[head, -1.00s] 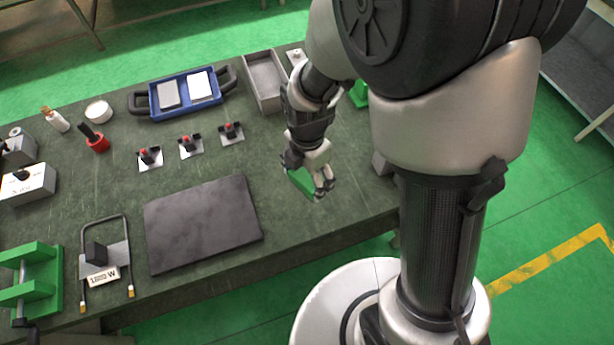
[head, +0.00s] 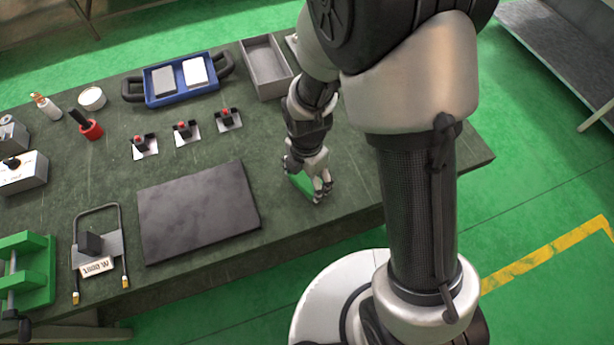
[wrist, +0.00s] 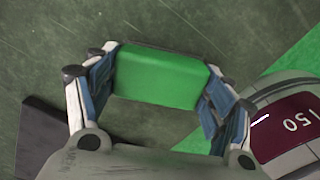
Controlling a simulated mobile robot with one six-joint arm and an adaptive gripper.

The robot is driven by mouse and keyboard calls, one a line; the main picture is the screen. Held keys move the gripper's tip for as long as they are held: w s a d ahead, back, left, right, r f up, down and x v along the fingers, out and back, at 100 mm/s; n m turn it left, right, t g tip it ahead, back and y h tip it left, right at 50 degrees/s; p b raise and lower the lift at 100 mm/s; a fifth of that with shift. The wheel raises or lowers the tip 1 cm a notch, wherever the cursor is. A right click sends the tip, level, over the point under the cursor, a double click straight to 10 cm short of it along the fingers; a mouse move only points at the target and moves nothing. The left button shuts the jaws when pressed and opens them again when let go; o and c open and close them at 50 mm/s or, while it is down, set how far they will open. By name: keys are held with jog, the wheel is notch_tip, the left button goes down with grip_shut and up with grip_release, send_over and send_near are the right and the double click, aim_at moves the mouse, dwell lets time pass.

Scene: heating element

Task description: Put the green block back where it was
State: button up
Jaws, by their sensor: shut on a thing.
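The green block (wrist: 160,77) is between the two fingers of my gripper (wrist: 160,88) in the wrist view. The fingers are shut on its two ends. In the head view my gripper (head: 308,190) is low over the right part of the dark table, right of the black plate, and the green block (head: 301,184) shows partly beside the fingers. Whether the block touches the table top is hard to tell.
The black plate (head: 198,212) lies left of my gripper. A grey open tray (head: 266,68) and a blue tray (head: 181,80) stand at the back. Red-topped switches (head: 183,132) sit mid-table. A heating element (head: 97,245) lies at front left. The table's front edge is close to my gripper.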

jog(key=o, duration=1.1)
notch_tip(320, 180, up, 12)
jog(key=p, duration=0.5)
notch_tip(320, 180, up, 8)
jog(key=m+t, duration=0.1)
jog(key=m, duration=0.5)
send_over(307, 179)
jog(key=s+d, duration=0.1)
jog(key=d, duration=0.2)
jog(key=s+d+r+m+t, duration=0.1)
jog(key=s+d+r+m, duration=0.3)
jog(key=m, duration=0.6)
jog(key=s+d+r+m+t, duration=0.2)
jog(key=s+d+r+m, duration=0.1)
jog(key=s+r+m, duration=0.5)
jog(key=shift+s+d+m+t, duration=0.3)
jog(key=shift+d+m, duration=0.1)
jog(key=shift+m, duration=0.5)
jog(key=shift+w, duration=0.1)
